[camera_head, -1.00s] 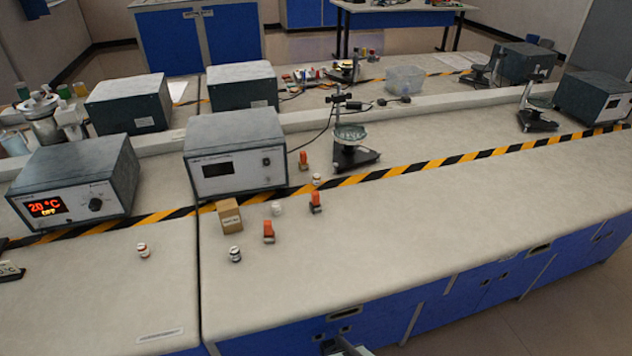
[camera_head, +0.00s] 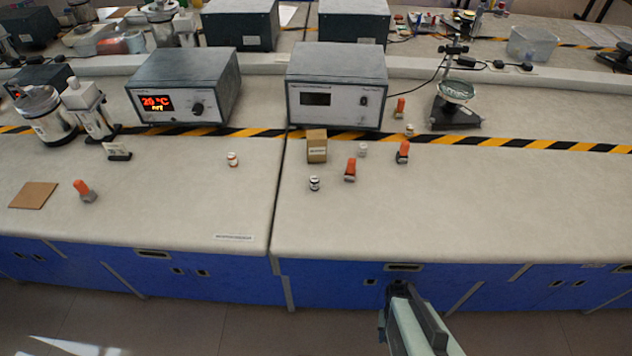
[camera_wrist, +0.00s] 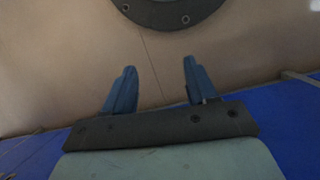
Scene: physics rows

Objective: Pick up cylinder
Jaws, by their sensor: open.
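It is not clear which thing the task means by cylinder. Small round jars stand on the bench in the head view: a white one with a reddish band (camera_head: 232,159), a dark-capped one (camera_head: 314,183), a white one (camera_head: 362,149) and a yellowish one (camera_head: 409,131). Orange-topped pieces stand near them, at the front (camera_head: 350,169), to the right (camera_head: 403,152) and behind (camera_head: 399,108). My gripper (camera_head: 398,288) is in front of the bench's blue front, apart from all of these. In the wrist view its two blue fingers (camera_wrist: 158,64) are spread with nothing between them.
A small cardboard box (camera_head: 316,146) stands beside the jars. Behind are a heater box reading 20 °C (camera_head: 185,88), another instrument box (camera_head: 337,86) and a stand with a dish (camera_head: 456,95). A brown square (camera_head: 33,195) and an orange-topped piece (camera_head: 84,191) lie left. The front right bench is clear.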

